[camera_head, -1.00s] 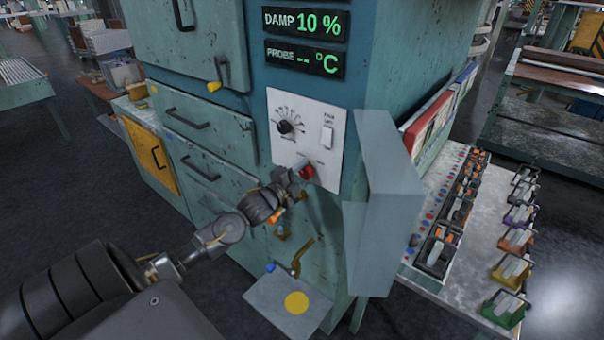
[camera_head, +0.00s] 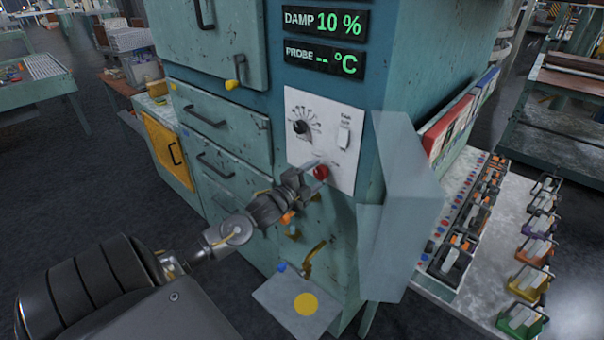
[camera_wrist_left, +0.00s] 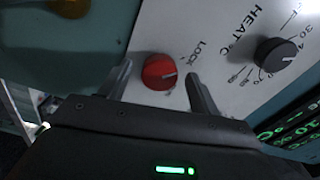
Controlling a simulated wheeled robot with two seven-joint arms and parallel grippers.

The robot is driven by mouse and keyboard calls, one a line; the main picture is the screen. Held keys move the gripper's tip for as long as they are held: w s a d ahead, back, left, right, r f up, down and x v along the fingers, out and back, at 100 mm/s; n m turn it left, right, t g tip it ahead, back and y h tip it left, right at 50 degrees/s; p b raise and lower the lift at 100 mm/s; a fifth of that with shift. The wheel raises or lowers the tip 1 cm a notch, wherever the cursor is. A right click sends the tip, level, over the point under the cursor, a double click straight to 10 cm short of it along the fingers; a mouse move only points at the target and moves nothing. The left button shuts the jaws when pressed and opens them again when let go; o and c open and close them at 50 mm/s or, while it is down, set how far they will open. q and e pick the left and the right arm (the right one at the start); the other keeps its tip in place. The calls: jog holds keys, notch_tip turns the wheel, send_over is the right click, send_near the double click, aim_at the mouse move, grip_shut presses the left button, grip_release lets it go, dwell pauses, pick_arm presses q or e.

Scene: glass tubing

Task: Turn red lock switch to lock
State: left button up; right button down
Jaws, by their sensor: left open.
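The red lock switch (camera_head: 321,172) is a round red knob low on the white control panel (camera_head: 345,114) of the teal cabinet. In the left wrist view the red knob (camera_wrist_left: 159,72) has a pale pointer mark on its right side, and the word LOCK is printed to its upper right. My left gripper (camera_head: 312,172) is at the panel. In the wrist view my left gripper (camera_wrist_left: 158,85) is open, with one finger on each side of the knob. I cannot tell whether either finger touches it. My right gripper is not in view.
A black HEAT dial (camera_head: 300,127) and a white rocker switch (camera_head: 344,137) share the panel. A hinged grey cover (camera_head: 408,205) stands open to the right. A side bench (camera_head: 480,250) holds several tools. Dark floor lies left of the cabinet.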

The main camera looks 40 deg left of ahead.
pick_arm(q)
jog(key=s+b, duration=0.2)
jog(key=s, duration=0.7)
jog(key=shift+s, duration=0.15)
